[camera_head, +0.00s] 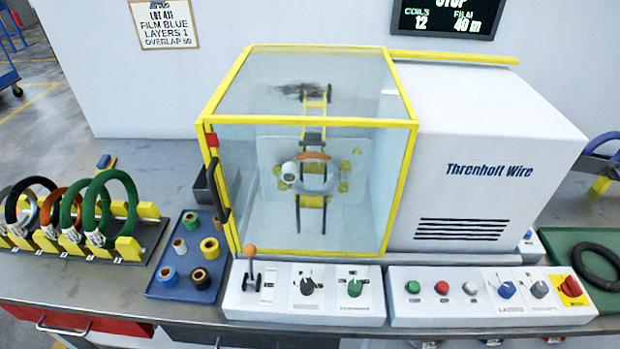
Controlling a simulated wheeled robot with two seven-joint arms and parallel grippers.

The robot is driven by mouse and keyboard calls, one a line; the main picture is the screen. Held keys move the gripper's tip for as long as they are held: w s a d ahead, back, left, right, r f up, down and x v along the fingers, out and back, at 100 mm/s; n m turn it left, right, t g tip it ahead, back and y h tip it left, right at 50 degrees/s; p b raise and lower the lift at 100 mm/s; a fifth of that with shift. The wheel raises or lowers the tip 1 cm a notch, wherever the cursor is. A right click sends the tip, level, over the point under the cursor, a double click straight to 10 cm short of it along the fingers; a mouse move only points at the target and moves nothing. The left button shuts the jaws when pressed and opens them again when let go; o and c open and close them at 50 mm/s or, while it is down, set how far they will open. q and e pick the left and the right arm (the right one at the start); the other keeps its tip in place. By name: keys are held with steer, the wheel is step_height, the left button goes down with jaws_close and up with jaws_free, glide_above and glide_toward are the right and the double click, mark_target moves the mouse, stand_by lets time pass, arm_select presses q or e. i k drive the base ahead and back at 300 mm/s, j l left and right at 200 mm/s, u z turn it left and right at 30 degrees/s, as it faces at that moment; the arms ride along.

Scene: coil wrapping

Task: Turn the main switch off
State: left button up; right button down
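A red rotary switch on a yellow plate (571,287) sits at the right end of the right control panel (440,312), and it looks like the main switch. Its label is too small to read, and I cannot tell its exact position. To its left on the same panel are a grey knob (539,289) and a blue knob (507,290). Further left are a white button (470,288), a red button (442,288) and a green button (412,287). Neither of my grippers shows in the head view.
The glass wrapping enclosure (262,190) with yellow edges stands behind the panels. The left panel (255,312) carries an orange-topped lever (250,252) and two knobs. A green tray (561,240) with a black coil (588,262) lies right of the switch. Coils stand on a rack (128,248) at left.

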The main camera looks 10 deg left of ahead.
mark_target(571, 287)
steer(key=z, duration=1.2)
